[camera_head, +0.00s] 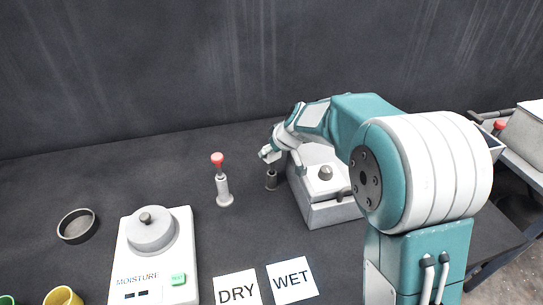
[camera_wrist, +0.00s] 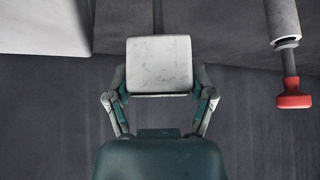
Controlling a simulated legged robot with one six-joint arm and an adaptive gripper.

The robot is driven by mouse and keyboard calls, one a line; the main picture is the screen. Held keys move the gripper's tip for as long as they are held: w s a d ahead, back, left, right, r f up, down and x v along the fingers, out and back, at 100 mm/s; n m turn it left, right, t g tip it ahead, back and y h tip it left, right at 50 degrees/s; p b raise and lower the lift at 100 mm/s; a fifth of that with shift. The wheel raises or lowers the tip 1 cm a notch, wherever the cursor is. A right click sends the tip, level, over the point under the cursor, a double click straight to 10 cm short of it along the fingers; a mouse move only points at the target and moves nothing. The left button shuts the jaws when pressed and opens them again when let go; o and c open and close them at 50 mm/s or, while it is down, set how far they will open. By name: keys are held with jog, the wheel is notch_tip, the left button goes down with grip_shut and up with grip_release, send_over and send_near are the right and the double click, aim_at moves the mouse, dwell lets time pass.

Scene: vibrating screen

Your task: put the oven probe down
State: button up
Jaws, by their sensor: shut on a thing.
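My gripper (camera_head: 272,157) is shut just left of the pale grey box and hides most of what it holds. A small dark grey piece (camera_head: 271,180) shows directly below the fingers, close to the table; I take it to be the lower part of the oven probe. I cannot tell whether it touches the table. In the wrist view my gripper (camera_wrist: 160,95) has a pale, flat, squarish piece between its side links, covering the grasp. A thin dark strip (camera_wrist: 157,15) shows beyond it.
A red-topped grey post (camera_head: 223,182) stands left of my gripper. The grey box (camera_head: 333,212) with a knob is close on the right. A moisture balance (camera_head: 152,255), a dark dish (camera_head: 77,226), DRY (camera_head: 237,289) and WET (camera_head: 292,280) cards and a yellow cup (camera_head: 63,297) lie nearer.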

aim_at(274, 158)
jog(key=shift+a+f, duration=0.1)
jog(key=shift+f, duration=1.1)
jog(key=shift+s+f, duration=0.15)
jog(key=shift+f, duration=0.5)
